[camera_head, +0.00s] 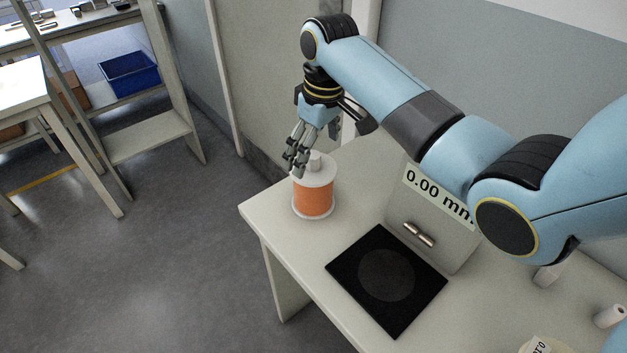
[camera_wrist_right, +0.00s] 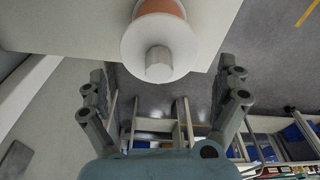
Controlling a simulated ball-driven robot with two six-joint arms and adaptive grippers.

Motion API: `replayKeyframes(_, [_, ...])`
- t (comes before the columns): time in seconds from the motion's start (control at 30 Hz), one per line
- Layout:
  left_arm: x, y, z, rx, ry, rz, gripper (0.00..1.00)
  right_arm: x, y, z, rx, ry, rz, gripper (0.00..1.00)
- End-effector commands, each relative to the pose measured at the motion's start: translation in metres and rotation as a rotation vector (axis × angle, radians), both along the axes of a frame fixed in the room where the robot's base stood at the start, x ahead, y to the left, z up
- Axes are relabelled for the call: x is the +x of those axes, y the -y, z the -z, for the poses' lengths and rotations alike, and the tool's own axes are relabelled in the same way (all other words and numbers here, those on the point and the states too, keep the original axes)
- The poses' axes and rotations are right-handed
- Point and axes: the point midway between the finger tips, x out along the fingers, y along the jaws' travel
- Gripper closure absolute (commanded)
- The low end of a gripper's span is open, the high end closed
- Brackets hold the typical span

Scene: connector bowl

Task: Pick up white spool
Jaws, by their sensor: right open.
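The white spool (camera_head: 312,172), wound with orange material, stands upright near the far left corner of the pale table. A short white hub sticks up from its top flange. My right gripper (camera_head: 298,163) is open and empty, pointing down right at the hub in the head view. In the right wrist view, the spool's white flange and hub (camera_wrist_right: 159,62) lie just ahead, roughly centred between the spread fingers of my right gripper (camera_wrist_right: 163,75). I cannot tell whether a finger touches the hub. My left gripper is not in view.
A grey instrument reading "0.00 mm" (camera_head: 437,196) stands beside a black square plate (camera_head: 352,267). Two small metal cylinders (camera_head: 419,236) are on the instrument. White cylinders (camera_head: 610,316) stand at the right. The table's left edge is close to the spool. A wall rises behind.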

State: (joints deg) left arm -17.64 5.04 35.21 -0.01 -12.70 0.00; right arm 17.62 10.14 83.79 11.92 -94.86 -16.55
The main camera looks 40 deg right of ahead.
Motion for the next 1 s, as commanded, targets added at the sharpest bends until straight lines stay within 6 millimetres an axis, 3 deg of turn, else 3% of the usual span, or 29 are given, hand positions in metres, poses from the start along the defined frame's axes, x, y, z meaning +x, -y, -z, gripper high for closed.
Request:
replayKeyframes(0.17, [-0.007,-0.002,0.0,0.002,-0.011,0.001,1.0,0.002,-0.001,0.015,0.0,-0.001,0.0,0.0])
replayKeyframes(0.47, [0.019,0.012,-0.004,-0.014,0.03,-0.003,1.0,0.007,-0.004,0.057,0.0,0.0,0.0,0.0])
replayKeyframes(0.73, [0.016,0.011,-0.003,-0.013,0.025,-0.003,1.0,0.008,-0.004,0.062,-0.001,0.001,-0.001,0.0])
replayKeyframes(1.0, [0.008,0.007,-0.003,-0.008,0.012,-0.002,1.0,0.008,-0.004,0.062,-0.001,0.001,-0.001,0.33])
